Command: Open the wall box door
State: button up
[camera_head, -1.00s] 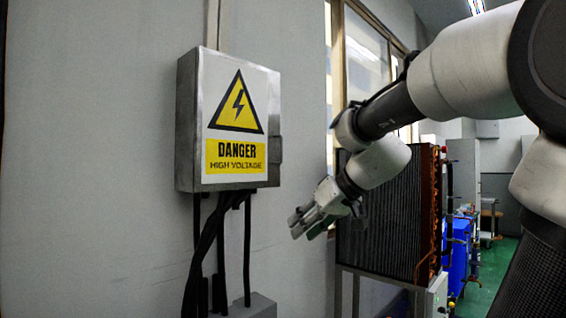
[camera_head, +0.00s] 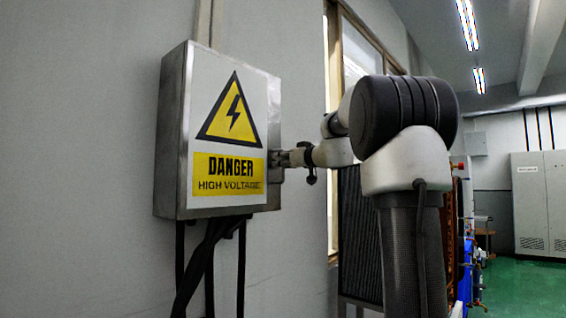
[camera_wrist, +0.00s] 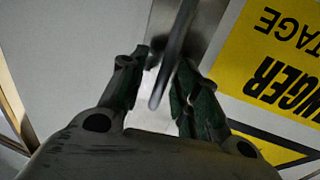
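The grey metal wall box (camera_head: 172,150) hangs on the wall at the left of the head view, its door (camera_head: 262,95) closed. The door bears a yellow danger sign (camera_head: 228,175), which shows upside down in the wrist view (camera_wrist: 285,75). My gripper (camera_head: 286,158) is at the right edge of the door. In the wrist view my gripper (camera_wrist: 160,75) has its two dark fingers apart, with the metal door handle (camera_wrist: 167,70) between them. The right finger is close to the handle; a gap shows on the left. I cannot tell whether either finger touches it.
Black cables (camera_head: 208,262) run down from the box along the wall. A dark finned radiator unit (camera_head: 360,240) stands behind my arm. Grey cabinets (camera_head: 545,200) stand far right beyond the open green floor (camera_head: 515,285).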

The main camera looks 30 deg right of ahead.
jog(key=shift+w, duration=0.1)
grip_shut()
